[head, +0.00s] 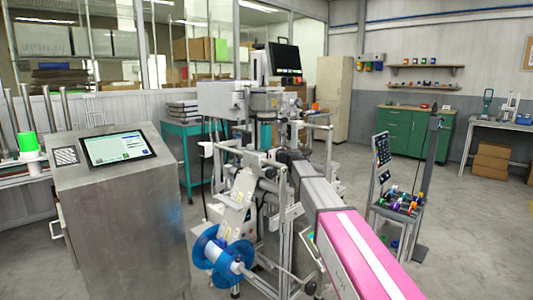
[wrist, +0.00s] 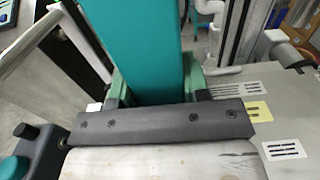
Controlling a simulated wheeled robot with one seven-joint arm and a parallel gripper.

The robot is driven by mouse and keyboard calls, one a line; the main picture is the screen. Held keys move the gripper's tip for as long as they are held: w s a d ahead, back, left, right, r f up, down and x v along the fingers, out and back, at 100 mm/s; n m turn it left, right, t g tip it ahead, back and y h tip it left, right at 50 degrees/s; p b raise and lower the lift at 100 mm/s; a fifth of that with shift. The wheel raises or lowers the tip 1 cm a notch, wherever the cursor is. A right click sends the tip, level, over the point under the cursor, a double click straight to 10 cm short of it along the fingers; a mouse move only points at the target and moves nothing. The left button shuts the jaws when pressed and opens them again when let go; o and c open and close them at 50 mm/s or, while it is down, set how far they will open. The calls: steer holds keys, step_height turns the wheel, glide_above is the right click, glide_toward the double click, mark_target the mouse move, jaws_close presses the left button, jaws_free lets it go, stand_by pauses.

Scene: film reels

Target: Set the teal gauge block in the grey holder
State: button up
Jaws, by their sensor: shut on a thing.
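The teal gauge block (wrist: 142,40) is a long, flat-faced bar in the wrist view, running from the gripper up past the top edge. My gripper (wrist: 157,88) is shut on it, with a green finger on each side and the dark bolted bar below. The block's far end is outside the wrist view. I cannot make out the block or my gripper clearly in the head view. I cannot identify the grey holder with certainty in either view.
A labelled grey surface (wrist: 290,112) lies to the right of the block, with pale posts and pipes above it. In the head view, a machine with a blue reel (head: 222,253) stands centrally. A steel console (head: 120,215) is at left.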

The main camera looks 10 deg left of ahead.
steer(key=shift+f, duration=0.5)
steer(key=o, duration=1.1)
